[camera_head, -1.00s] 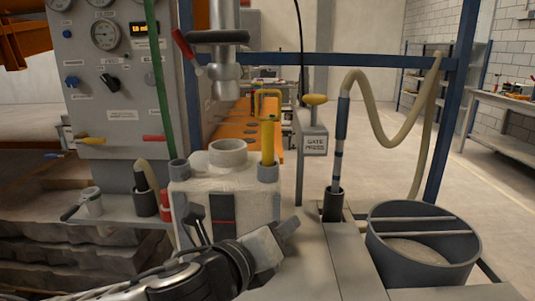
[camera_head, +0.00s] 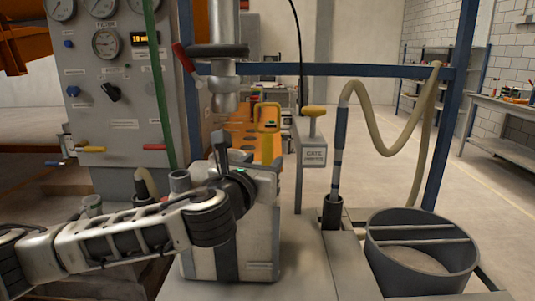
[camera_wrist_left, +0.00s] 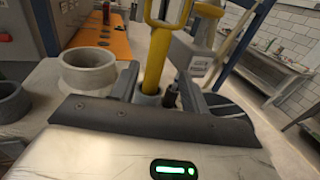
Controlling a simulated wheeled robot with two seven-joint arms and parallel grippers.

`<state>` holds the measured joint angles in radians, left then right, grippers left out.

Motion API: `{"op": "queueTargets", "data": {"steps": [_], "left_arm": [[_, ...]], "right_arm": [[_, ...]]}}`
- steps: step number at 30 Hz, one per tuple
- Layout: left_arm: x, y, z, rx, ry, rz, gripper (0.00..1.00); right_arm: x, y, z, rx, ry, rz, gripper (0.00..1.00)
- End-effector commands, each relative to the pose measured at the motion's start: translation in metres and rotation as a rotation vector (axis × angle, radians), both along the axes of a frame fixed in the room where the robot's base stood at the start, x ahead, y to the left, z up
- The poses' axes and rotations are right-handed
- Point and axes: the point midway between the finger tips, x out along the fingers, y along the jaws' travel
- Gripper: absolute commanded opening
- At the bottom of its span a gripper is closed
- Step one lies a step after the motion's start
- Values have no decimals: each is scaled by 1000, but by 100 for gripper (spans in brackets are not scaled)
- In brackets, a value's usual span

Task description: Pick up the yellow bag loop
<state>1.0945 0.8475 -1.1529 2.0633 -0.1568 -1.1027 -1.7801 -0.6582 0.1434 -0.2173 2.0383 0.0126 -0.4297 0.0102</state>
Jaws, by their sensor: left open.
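The yellow bag loop (camera_head: 267,117) stands upright above the pale block at the middle of the head view. In the left wrist view its yellow stem (camera_wrist_left: 158,58) rises from a grey round socket, with the loop cut off by the top edge. My left gripper (camera_head: 246,155) is over the top of the block, on the near side of the loop, and hides the lower stem in the head view. In the wrist view the open jaws (camera_wrist_left: 160,80) spread to either side of the stem's line; contact cannot be told. My right gripper is out of view.
A grey gauge panel (camera_head: 115,120) stands at left. A gate press post (camera_head: 313,155) with a yellow knob stands close right of the loop. A hose (camera_head: 385,140) and a grey round bin (camera_head: 378,258) are farther right. A grey collar (camera_wrist_left: 88,70) sits left of the jaws.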

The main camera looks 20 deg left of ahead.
Motion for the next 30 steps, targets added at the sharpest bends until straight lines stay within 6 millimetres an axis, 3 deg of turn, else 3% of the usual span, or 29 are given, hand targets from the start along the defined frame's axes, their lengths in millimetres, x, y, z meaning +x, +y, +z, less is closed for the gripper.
{"op": "queueTargets", "data": {"steps": [12,21,22,27,30], "left_arm": [[48,4,4,-1,0,0,46],[55,4,3,-1,0,-1,46],[55,4,3,-1,0,-1,43],[54,4,3,0,0,-1,0],[54,4,3,0,-1,-1,0]], "right_arm": [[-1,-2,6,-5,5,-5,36],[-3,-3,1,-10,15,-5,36],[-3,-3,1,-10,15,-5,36],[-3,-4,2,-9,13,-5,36],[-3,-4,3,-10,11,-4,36]]}}
